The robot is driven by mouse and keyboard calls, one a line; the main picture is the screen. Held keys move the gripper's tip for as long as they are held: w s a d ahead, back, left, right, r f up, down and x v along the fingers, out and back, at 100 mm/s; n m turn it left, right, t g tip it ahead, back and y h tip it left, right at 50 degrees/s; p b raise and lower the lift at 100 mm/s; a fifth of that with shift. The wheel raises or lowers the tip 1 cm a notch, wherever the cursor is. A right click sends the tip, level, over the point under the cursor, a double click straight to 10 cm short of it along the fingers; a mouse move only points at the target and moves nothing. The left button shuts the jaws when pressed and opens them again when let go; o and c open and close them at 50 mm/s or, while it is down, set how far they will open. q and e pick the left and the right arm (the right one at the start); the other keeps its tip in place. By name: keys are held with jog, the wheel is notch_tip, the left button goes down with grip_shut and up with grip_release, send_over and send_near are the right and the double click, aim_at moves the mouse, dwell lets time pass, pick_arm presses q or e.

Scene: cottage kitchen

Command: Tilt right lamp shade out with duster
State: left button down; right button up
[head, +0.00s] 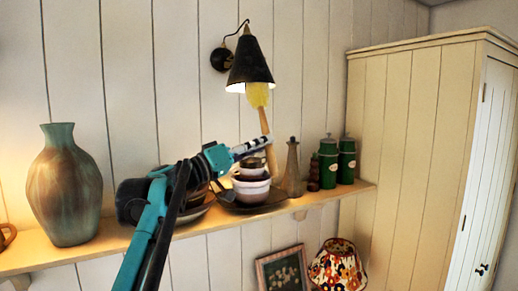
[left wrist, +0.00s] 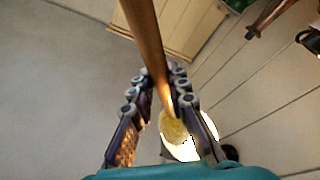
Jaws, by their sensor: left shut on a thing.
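A black cone lamp shade (head: 250,66) hangs from a wall arm above the shelf, its lit opening facing down. The duster has a yellow head (head: 257,95) and a wooden handle (head: 266,130). The head is at the lower rim of the shade; its top is hidden, and I cannot tell if it touches. My left gripper (head: 262,144) is shut on the handle. In the left wrist view the handle (left wrist: 146,40) runs between the fingers (left wrist: 155,112), and the yellow head (left wrist: 173,127) overlaps the bright shade opening (left wrist: 205,128). My right gripper is not in view.
The shelf (head: 110,243) below holds a large vase (head: 66,188), stacked bowls (head: 250,190), a bottle (head: 293,168) and green canisters (head: 346,160). A cream cupboard (head: 405,150) stands at the right. A flowered lamp (head: 338,268) and a framed picture (head: 283,270) are below.

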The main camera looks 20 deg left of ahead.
pick_arm(q)
jog(key=shift+s+d+r+p, duration=0.2)
jog(key=shift+s+d+r, duration=0.65)
jog(key=shift+r, duration=0.25)
jog(key=shift+s+d+r+p, duration=0.15)
jog(key=shift+s+d+r, duration=0.65)
jog(key=shift+r, duration=0.25)
jog(key=shift+s+d+f, duration=0.2)
jog(key=shift+d+f, duration=0.05)
jog(key=shift+f, duration=0.5)
jog(key=s+d+f+b, duration=0.6)
jog(key=s+d+f, duration=0.1)
jog(key=f, duration=0.4)
jog(key=shift+f+b, duration=0.3)
jog(key=shift+b, duration=0.1)
